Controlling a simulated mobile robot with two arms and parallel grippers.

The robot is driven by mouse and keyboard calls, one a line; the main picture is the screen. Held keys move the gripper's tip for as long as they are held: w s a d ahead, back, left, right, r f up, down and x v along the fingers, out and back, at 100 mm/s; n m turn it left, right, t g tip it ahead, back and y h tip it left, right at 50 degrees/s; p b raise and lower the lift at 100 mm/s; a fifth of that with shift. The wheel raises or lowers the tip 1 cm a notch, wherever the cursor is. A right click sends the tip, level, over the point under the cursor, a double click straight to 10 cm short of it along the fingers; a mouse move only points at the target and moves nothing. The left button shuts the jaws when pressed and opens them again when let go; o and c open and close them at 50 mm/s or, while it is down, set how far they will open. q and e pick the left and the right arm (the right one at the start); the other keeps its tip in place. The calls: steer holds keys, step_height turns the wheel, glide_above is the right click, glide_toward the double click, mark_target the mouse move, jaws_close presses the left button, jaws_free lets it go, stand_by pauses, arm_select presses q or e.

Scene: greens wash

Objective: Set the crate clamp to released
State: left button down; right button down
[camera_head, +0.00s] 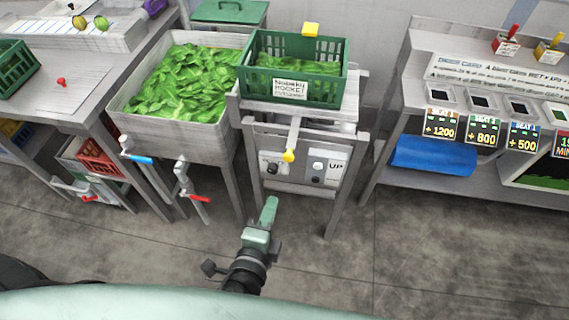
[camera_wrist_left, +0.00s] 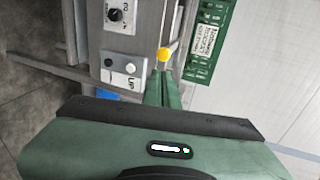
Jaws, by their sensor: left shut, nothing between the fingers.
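A green crate (camera_head: 262,83) of leafy greens sits on a grey stand (camera_head: 338,117). A pale lever (camera_head: 294,132) with a yellow knob (camera_head: 289,156) hangs at the stand's front, below the crate; I take it for the crate clamp. A yellow block (camera_head: 311,29) sits at the crate's back rim. My left gripper (camera_head: 269,207) is shut and empty, below and in front of the knob. In the left wrist view its fingertips (camera_wrist_left: 163,75) point at the yellow knob (camera_wrist_left: 163,54); whether they touch it is unclear. The crate (camera_wrist_left: 207,40) shows beyond.
A sink (camera_head: 147,140) of greens, with blue-handled and red-handled taps, stands left. A bench (camera_head: 400,100) with price signs and a blue roll (camera_head: 432,157) stands right. The floor in front is clear.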

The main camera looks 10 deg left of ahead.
arm_select(q)
steer(key=p, duration=0.4)
glide_toward(290, 143)
steer(key=shift+w+d+f, duration=0.25)
steer(key=shift+w+f, duration=0.35)
steer(key=shift+f, duration=0.3)
steer(key=w, duration=0.5)
steer(key=shift+w, duration=0.3)
steer(key=shift+s+r, duration=0.1)
steer(key=shift+a, duration=0.1)
